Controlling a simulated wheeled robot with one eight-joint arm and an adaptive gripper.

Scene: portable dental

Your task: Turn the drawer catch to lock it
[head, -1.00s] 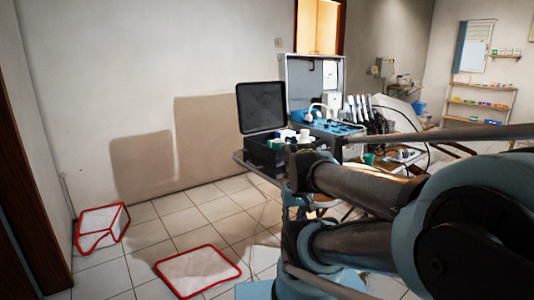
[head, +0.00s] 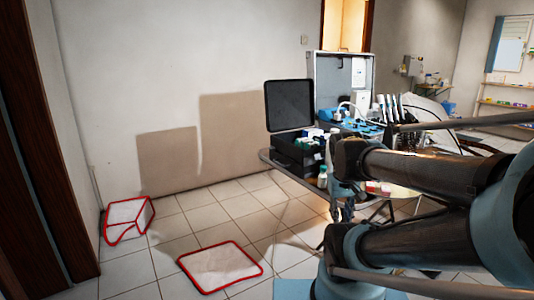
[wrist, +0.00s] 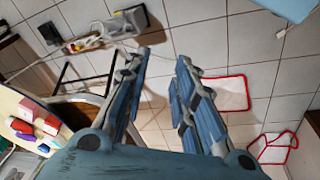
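I cannot make out a drawer or its catch in either view. An open silver case (head: 326,72) with a blue panel (head: 350,122) and several upright handpieces (head: 392,107) stands on a table in the head view. My arm crosses in front of its right side and hides part of the table. My gripper (wrist: 161,62) shows in the wrist view with its two fingers apart and nothing between them. It points down over the tiled floor, away from the case. I cannot pick out its fingertips in the head view.
An open black box (head: 290,106) with bottles stands left of the silver case. A beige tabletop (wrist: 11,107) with small boxes shows at left in the wrist view.

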